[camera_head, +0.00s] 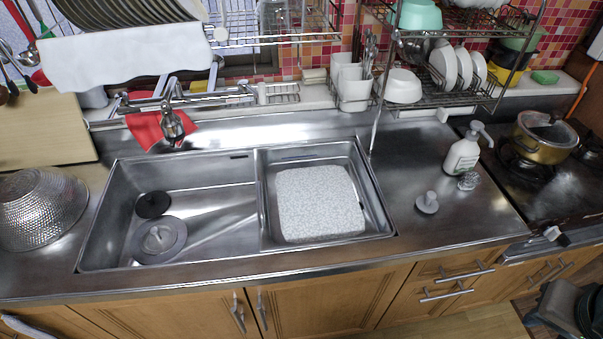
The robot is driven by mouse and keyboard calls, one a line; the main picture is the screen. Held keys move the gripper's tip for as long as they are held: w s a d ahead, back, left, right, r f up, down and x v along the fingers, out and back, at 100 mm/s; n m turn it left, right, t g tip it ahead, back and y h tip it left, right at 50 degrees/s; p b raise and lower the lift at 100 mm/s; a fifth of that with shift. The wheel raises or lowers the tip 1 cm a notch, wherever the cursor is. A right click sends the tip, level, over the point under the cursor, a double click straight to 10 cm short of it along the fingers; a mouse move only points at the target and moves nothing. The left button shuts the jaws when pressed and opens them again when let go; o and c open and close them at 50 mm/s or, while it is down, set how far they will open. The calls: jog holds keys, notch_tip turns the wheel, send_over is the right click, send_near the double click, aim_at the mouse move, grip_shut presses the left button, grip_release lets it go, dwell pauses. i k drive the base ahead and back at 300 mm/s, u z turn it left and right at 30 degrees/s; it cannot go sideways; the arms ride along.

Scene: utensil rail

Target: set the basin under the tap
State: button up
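The tap (172,125) stands at the back of the sink, over the rear edge of the left bowl (195,205). A red cloth (146,129) hangs beside and behind it. A pale speckled, rounded square piece (319,202) sits in the right sink bowl (377,214); it may be the basin, but I cannot tell whether it is hollow, flat or upside down. My gripper is not in view.
The left bowl holds a round drain strainer (159,240) and a black drain piece (152,204). A soap bottle (462,155), a small scrubber (468,181) and a pale stopper-like item (427,202) stand right of the sink. A dish rack (455,95) hangs above. A pot (543,139) sits on the stove.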

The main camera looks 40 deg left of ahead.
aim_at(313, 194)
jog(key=u, duration=0.55)
jog(key=i, duration=0.35)
jog(key=u, duration=1.15)
jog(key=k, duration=0.35)
jog(key=u, duration=0.3)
jog(key=i, duration=0.45)
